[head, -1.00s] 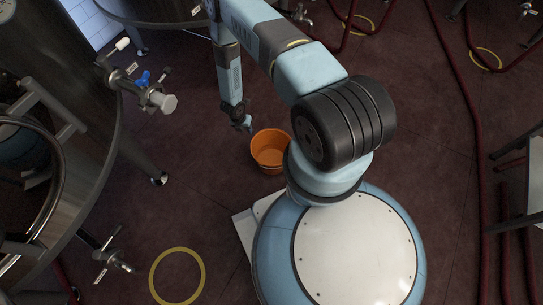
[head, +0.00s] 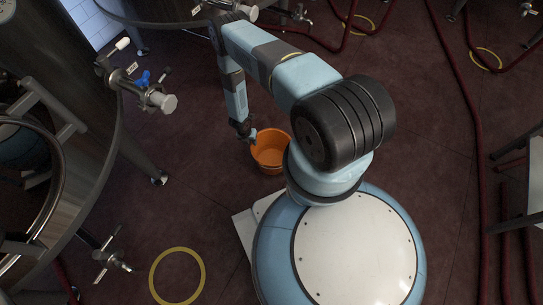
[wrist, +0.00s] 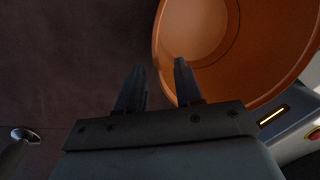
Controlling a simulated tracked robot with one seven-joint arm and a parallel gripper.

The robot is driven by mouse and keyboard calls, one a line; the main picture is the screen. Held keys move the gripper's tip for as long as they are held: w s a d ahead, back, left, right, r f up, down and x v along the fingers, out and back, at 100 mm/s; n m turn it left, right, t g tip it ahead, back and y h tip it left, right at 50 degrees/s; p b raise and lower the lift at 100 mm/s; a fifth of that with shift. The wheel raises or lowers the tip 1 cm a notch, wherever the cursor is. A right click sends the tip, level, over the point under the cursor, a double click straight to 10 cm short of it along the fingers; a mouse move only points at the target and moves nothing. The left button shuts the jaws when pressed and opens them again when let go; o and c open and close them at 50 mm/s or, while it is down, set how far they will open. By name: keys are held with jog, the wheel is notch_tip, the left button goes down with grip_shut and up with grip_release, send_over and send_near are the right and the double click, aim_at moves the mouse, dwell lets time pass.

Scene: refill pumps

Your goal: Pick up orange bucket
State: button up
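The orange bucket (head: 270,154) stands upright on the dark red floor just beside my base in the head view. It looks empty inside. My gripper (head: 247,135) is at the bucket's upper left rim in that view. I cannot tell whether the fingertip touches the rim.
A large steel tank (head: 95,165) with valves (head: 150,94) stands on the left. A yellow ring (head: 177,276) lies on the floor at the lower left. Red hoses (head: 470,100) run along the right. The floor left of the bucket is clear.

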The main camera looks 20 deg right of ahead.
aim_at(253, 146)
jog(key=shift+s+d+f, duration=0.1)
jog(key=shift+d+f, duration=0.1)
jog(key=shift+f, duration=1)
jog(key=shift+d+f, duration=0.2)
jog(key=shift+f, duration=1)
jog(key=shift+c, duration=0.2)
grip_shut()
